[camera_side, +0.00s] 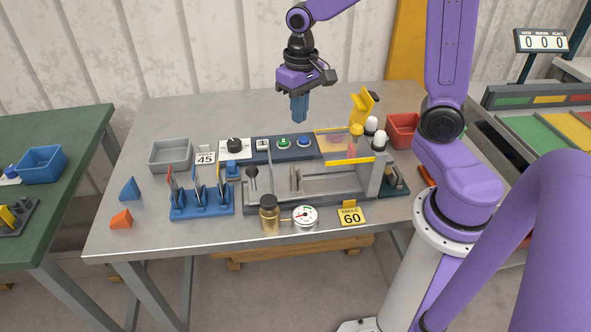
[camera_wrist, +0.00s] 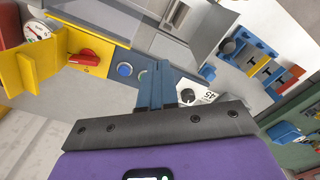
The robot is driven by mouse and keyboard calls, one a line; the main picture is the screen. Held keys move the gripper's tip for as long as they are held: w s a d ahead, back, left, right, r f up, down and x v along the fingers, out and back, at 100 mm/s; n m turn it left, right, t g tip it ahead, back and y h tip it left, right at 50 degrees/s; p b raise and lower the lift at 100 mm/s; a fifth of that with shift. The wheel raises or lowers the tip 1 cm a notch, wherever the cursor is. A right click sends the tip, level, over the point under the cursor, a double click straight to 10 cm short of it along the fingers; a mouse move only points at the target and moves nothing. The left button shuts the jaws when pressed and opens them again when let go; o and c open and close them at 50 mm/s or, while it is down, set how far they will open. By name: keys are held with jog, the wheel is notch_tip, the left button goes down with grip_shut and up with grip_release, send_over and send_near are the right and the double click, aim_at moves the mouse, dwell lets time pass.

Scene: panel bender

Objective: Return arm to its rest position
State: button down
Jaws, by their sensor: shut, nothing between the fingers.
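My purple arm holds my gripper (camera_side: 299,108) in the air above the back of the grey table (camera_side: 130,225), over the control panel. Its blue fingers are together with nothing between them. In the wrist view the shut fingers (camera_wrist: 158,85) point over the control panel, between the blue button (camera_wrist: 125,69) and the black dial (camera_wrist: 188,95). The fingertips are well clear of the panel in the side view.
Air around my gripper is clear.

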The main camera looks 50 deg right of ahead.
jog(key=s+a+n, duration=0.3)
jog(key=s+n, duration=0.4)
jog(key=s, duration=0.3)
jog(key=s+a+n, duration=0.3)
jog(key=s+n, duration=0.4)
jog(key=s, duration=0.4)
jog(key=shift+r, duration=0.25)
jog(key=shift+a, duration=0.1)
dwell(0.7)
